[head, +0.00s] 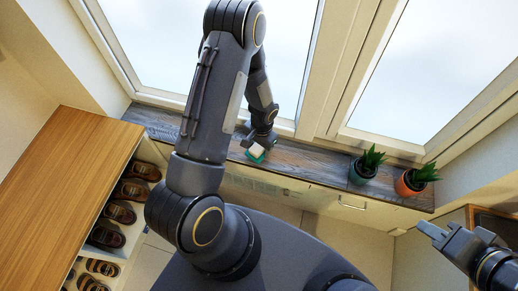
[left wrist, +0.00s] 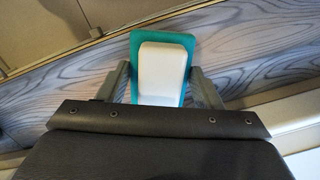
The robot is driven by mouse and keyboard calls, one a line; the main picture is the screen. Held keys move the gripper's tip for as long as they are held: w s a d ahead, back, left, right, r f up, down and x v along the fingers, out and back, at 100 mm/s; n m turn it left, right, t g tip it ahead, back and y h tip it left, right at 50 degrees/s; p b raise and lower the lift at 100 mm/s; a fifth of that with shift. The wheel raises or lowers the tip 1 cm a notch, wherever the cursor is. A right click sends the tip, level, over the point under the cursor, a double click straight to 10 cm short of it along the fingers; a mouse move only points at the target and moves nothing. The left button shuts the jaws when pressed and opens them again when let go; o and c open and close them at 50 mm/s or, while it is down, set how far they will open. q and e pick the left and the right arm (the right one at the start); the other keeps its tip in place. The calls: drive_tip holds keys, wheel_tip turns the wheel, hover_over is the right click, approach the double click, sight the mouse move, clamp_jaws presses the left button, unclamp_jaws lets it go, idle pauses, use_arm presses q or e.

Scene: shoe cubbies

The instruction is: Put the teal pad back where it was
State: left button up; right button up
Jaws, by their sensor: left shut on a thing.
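The teal pad (head: 251,157) is at the dark wooden window ledge (head: 310,163) in the head view, with a white block-like part on it. In the left wrist view the teal pad (left wrist: 137,42) shows as a teal border around the white block (left wrist: 163,70). My left gripper (head: 259,143) is shut on the teal pad, with one finger at each side of it. I cannot tell whether the pad touches the ledge. My right gripper (head: 432,232) is at the lower right of the head view, away from the pad; its finger gap is not clear.
A wooden shoe cubby (head: 75,165) with several brown shoes is at the left. Windows rise behind the ledge. Ledge between pad and plants is clear.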

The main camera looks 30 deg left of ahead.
use_arm(q)
drive_tip(key=shift+f, duration=0.75)
drive_tip(key=shift+f, duration=0.15)
drive_tip(key=o, duration=1)
drive_tip(key=shift+o, duration=0.2)
